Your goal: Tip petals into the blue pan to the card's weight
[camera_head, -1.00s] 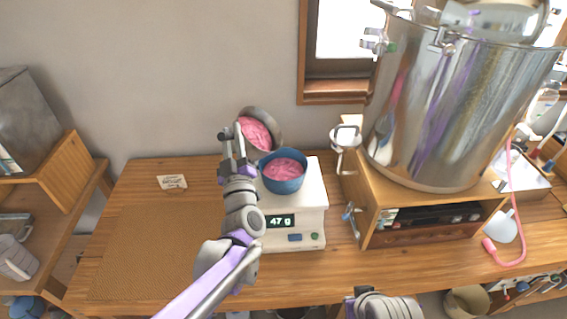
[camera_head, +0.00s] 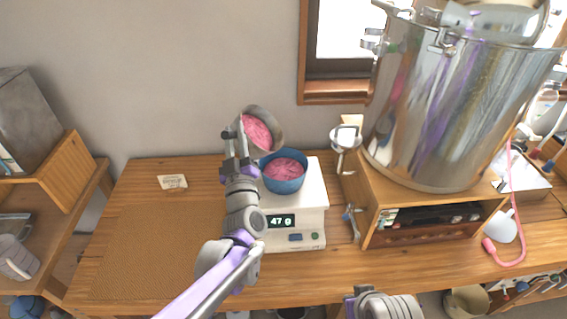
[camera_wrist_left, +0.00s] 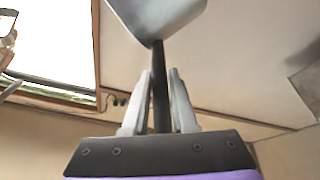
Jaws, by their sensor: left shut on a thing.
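The blue pan (camera_head: 285,184) sits on the white scale (camera_head: 311,198) and holds pink petals (camera_head: 284,168). The scale's display (camera_head: 280,221) reads 47 g. My left gripper (camera_head: 238,150) is shut on the dark handle of a grey metal scoop (camera_head: 277,118), which also shows in the left wrist view (camera_wrist_left: 160,12). The scoop is tilted above and behind the pan, with pink petals (camera_head: 257,132) inside it. The small card (camera_head: 172,182) lies on the bench at left; its writing is too small to read. My right arm shows at the bottom edge; its fingers cannot be made out.
A large steel pot (camera_head: 440,120) stands on a wooden stand (camera_head: 440,216) to the right of the scale. A woven mat (camera_head: 150,250) covers the bench's front left, with nothing on it.

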